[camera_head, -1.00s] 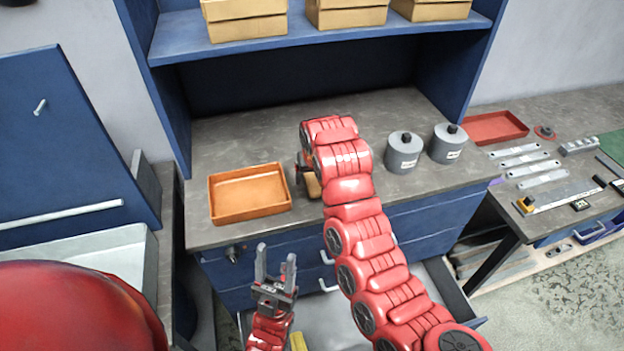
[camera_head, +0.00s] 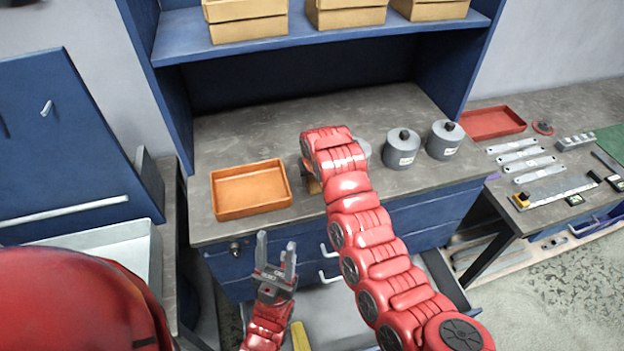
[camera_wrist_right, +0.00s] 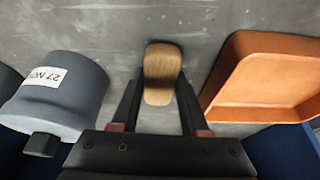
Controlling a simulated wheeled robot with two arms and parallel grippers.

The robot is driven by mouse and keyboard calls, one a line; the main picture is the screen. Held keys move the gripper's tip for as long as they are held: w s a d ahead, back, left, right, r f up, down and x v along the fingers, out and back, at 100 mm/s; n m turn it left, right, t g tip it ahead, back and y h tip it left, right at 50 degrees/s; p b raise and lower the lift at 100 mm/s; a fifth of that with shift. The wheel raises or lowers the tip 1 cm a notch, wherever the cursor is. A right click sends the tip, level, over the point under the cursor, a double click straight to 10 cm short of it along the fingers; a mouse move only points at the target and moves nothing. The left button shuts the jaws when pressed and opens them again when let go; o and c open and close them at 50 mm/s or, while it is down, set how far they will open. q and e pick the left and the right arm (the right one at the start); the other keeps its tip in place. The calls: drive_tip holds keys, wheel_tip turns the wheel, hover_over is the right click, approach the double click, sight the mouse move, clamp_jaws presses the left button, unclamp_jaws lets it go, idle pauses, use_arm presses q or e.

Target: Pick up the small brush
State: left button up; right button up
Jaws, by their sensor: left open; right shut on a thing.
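The small brush (camera_wrist_right: 162,68) shows in the right wrist view as a rounded wooden piece between the fingers of my right gripper (camera_wrist_right: 158,90), which is shut on it. In the head view only a bit of the brush (camera_head: 312,184) shows beside my right wrist, over the grey worktop. My red right arm hides most of that gripper there. Whether the brush touches the worktop I cannot tell. My left gripper (camera_head: 276,245) is open and empty, fingers up, in front of the bench drawers.
An orange tray (camera_head: 250,208) lies left of the brush. Grey canisters (camera_head: 402,150) stand to the right, one partly behind my arm. A shelf with cardboard boxes (camera_head: 247,18) is above. A side table (camera_head: 560,150) holds a red tray (camera_head: 491,122) and metal strips.

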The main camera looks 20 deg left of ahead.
clamp_jaws()
